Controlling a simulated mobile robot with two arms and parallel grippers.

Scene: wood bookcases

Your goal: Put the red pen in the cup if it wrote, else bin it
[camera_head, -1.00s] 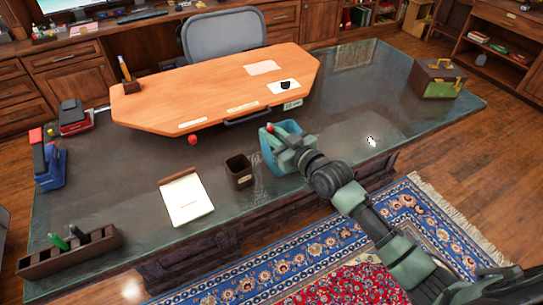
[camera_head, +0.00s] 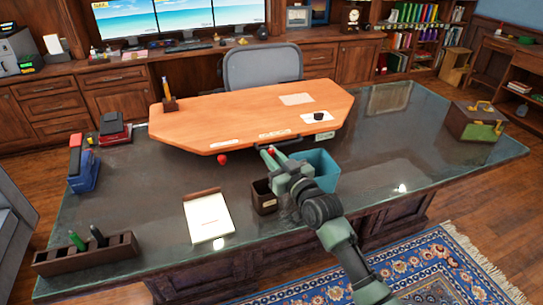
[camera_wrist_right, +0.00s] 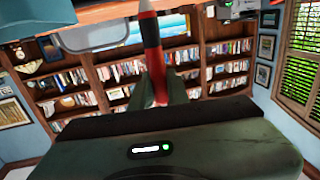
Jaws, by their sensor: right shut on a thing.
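My right gripper (camera_head: 277,160) is shut on the red pen (camera_head: 270,150), above the desk between the cup and the bin. In the right wrist view the red pen (camera_wrist_right: 152,55) stands up from between the fingers, with a pale, pointed upper end. The dark brown square cup (camera_head: 264,198) stands on the desk just below and left of the gripper. The teal bin (camera_head: 322,168) is right behind the gripper and partly hidden by it. A white notepad (camera_head: 208,218) lies left of the cup; I cannot make out any mark on it. My left gripper is not in view.
A wooden rack (camera_head: 85,258) with a green pen and a dark pen stands at the front left. An orange wooden desktop panel (camera_head: 240,115) lies behind the cup and bin. The glossy desk (camera_head: 420,150) is clear at right.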

